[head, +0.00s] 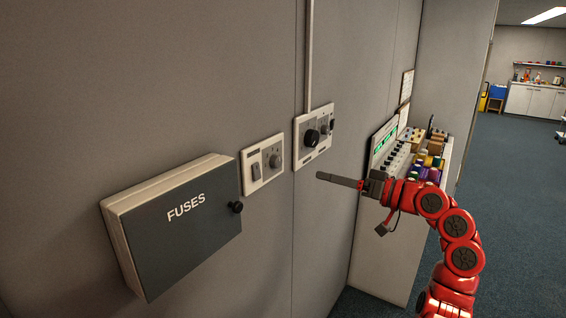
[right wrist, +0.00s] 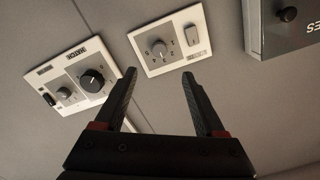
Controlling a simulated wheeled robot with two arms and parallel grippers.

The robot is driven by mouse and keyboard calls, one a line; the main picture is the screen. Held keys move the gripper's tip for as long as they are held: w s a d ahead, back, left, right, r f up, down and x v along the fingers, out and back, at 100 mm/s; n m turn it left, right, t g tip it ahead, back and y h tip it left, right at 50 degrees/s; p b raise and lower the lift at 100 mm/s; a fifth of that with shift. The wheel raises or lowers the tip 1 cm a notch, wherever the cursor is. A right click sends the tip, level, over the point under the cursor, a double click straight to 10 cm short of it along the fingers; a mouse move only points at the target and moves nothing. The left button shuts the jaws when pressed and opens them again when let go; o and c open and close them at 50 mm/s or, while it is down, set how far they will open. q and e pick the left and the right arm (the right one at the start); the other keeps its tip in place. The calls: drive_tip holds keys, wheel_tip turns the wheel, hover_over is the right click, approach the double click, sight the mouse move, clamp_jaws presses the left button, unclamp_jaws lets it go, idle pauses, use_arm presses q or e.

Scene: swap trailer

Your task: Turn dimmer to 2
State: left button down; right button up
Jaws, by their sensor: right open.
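The likely dimmer is a small grey knob (head: 275,160) on a white wall plate (head: 249,186) that also carries a rocker switch (head: 256,171). In the right wrist view the knob (right wrist: 160,50) has a ring of digits around it; its exact setting is too small to read. My right gripper (head: 320,176) is in front of the wall, to the right of this plate and pointing left. In the right wrist view its two fingers (right wrist: 159,75) are apart with nothing between them, and the knob shows just beyond the tips. My left gripper is not in view.
A second white plate (head: 301,155) with a larger black knob (head: 311,138) is on the wall to the right. A grey FUSES box (head: 185,240) juts out at the left. A bench (head: 385,240) with colourful items stands behind my right arm.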

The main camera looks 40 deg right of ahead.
sight(279, 164)
drive_tip(key=p+x, duration=0.3)
drive_tip(key=x, duration=0.9)
drive_tip(key=shift+w+r+p, duration=0.15)
drive_tip(key=shift+w+p, duration=0.1)
drive_tip(key=shift+p, duration=0.1)
drive_tip(key=shift+w+a, duration=0.2)
drive_tip(key=shift+w, duration=0.3)
clamp_jaws()
